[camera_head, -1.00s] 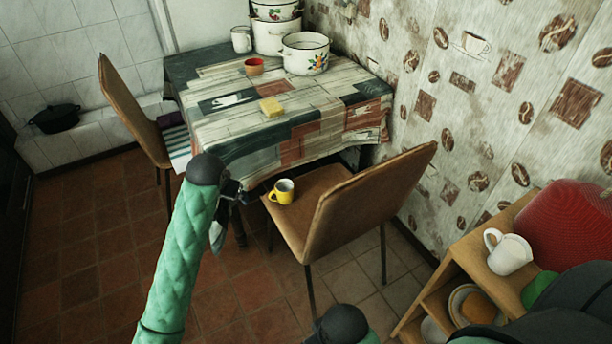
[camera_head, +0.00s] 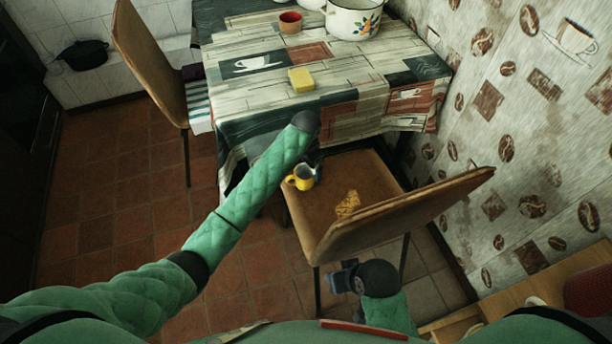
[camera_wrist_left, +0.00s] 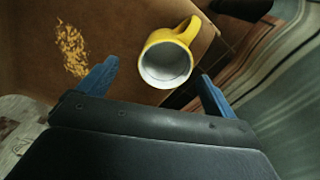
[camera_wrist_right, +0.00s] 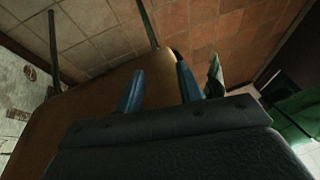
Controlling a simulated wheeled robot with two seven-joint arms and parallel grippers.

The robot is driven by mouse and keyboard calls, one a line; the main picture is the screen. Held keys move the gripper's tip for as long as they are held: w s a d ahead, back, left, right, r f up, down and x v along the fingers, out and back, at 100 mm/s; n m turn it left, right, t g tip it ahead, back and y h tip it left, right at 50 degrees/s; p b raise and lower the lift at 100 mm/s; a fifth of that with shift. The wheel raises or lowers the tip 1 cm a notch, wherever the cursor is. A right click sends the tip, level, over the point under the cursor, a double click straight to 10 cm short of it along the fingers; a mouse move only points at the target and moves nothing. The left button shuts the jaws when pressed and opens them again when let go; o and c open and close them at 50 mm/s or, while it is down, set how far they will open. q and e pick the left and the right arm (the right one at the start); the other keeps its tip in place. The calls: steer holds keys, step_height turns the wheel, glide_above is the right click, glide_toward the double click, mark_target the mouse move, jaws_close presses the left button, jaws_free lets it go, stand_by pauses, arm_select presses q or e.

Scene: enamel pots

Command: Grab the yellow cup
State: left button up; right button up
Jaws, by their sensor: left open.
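The yellow cup (camera_head: 293,182), white inside, stands on the brown chair seat (camera_head: 325,205) near its table-side edge. In the left wrist view the cup (camera_wrist_left: 167,60) lies ahead between the finger tips, its handle towards the upper right. My left gripper (camera_head: 316,163) is at the cup in the head view, partly hidden by its own arm. Its fingers (camera_wrist_left: 160,72) are open and not closed on the cup; contact cannot be told. My right gripper (camera_head: 341,277) is low by the chair back, its fingers (camera_wrist_right: 158,74) apart with nothing seen between them.
The chair back (camera_head: 400,215) rises between the seat and my right gripper. The table (camera_head: 340,110) behind holds a yellow sponge (camera_head: 301,79), a red cup (camera_head: 290,22) and a white pot (camera_head: 353,18). A second chair (camera_head: 150,60) stands at left. A wooden shelf (camera_head: 540,290) is lower right.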

mark_target(304, 177)
arm_select(q)
step_height(304, 177, down, 2)
steer(key=shift+w+f, duration=0.1)
steer(key=shift+w, duration=0.05)
steer(key=shift+a+f+p, duration=0.2)
steer(key=shift+f, duration=1.1)
steer(key=shift+a+f+p, duration=0.15)
steer(key=shift+a+f, duration=0.05)
steer(key=shift+f, duration=1.05)
steer(key=c, duration=1.2)
